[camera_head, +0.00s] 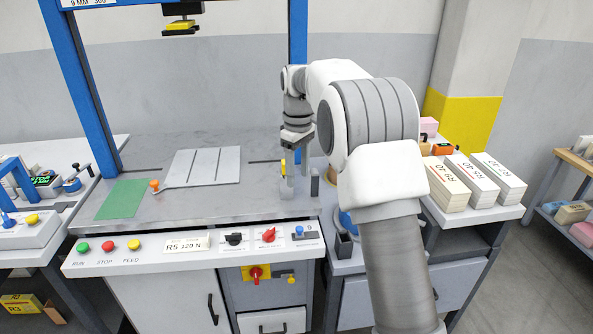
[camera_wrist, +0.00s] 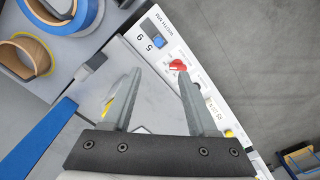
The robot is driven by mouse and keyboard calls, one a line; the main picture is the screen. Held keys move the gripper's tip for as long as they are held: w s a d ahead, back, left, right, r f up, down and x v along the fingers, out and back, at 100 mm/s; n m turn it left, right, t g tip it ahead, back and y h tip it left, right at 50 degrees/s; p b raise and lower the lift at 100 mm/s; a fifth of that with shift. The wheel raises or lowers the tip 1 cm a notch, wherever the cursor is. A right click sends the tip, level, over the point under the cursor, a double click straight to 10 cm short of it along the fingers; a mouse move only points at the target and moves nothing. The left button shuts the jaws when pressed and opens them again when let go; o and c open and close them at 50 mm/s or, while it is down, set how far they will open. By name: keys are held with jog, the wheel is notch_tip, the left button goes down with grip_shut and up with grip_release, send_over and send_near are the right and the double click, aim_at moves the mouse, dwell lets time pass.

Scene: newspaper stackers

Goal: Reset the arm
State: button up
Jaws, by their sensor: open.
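My arm reaches over the right part of the grey machine table (camera_head: 255,207) in the head view. My gripper (camera_head: 297,172) points down above the table's right end, close to the blue upright. In the wrist view my gripper (camera_wrist: 160,74) shows two grey fingers, spread apart with nothing between them. The pale table top and the control panel (camera_wrist: 190,68) lie beyond the fingers. A small yellow thing (camera_head: 283,167) shows beside the fingers in the head view; a yellow curved edge (camera_wrist: 109,104) shows behind the left finger in the wrist view. I cannot tell what it is.
A blue frame (camera_head: 80,90) stands over the table. A grey plate (camera_head: 205,166) and green mat (camera_head: 123,199) lie left of my gripper. Paper stacks (camera_head: 447,183) stand on the right bench. Tape rolls (camera_wrist: 27,56) show at the wrist view's upper left.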

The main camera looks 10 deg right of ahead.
jog(key=s+d+r+m+t+p, duration=0.3)
jog(key=s+r+m, duration=0.1)
jog(key=s+r, duration=1.2)
jog(key=s+f+m+t+p, duration=0.1)
jog(key=s+m, duration=0.1)
jog(key=s, duration=0.8)
jog(key=s+d+f+m+t+p, duration=0.1)
jog(key=s+m+p, duration=0.1)
jog(key=s, duration=0.8)
jog(key=shift+m+t, duration=0.3)
jog(key=shift+m, duration=0.2)
jog(key=shift+f, duration=0.1)
